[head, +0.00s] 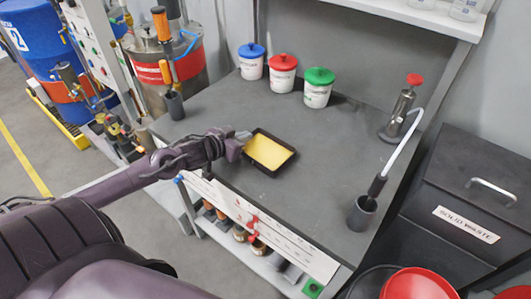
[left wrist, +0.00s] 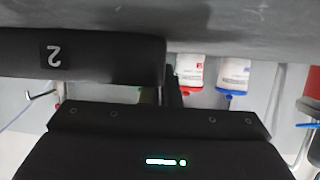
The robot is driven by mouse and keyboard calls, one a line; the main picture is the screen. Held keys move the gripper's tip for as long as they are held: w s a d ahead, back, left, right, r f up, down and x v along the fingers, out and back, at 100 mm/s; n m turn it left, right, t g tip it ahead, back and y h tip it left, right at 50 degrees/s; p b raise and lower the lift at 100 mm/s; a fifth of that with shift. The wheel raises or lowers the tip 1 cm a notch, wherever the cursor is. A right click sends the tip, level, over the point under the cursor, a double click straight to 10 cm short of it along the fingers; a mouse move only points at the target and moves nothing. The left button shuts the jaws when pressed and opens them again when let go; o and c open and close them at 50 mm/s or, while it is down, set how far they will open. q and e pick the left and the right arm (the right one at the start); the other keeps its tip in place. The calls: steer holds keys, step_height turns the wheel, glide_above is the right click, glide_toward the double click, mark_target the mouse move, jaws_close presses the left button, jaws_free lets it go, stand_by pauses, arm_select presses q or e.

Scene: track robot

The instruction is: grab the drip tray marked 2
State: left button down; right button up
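The drip tray (head: 289,163) is a shallow black tray with a yellow inside, lying on the grey workbench. In the left wrist view its dark wall (left wrist: 105,58) carries a label "2", shown upside down. My left gripper (head: 243,136) is at the tray's left corner, with a pale fingertip close to the rim. In the left wrist view a narrow dark finger stands beside the end of the wall. Whether the fingers hold the rim is hard to see. My right gripper is not in view.
Three white tubs with blue (head: 251,50), red (head: 283,62) and green (head: 320,76) lids stand behind the tray. A dark cup (head: 174,105) stands at the bench's left edge. A metal dispenser (head: 398,115) and another cup (head: 362,213) are at right. The bench right of the tray is clear.

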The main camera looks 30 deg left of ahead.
arm_select(q)
steer(key=shift+r, duration=0.2)
stand_by(0.4)
step_height(320, 180, up, 20)
steer(key=p, duration=0.2)
steer(key=shift+f, duration=0.25)
stand_by(0.6)
steer(key=shift+d+r, duration=0.1)
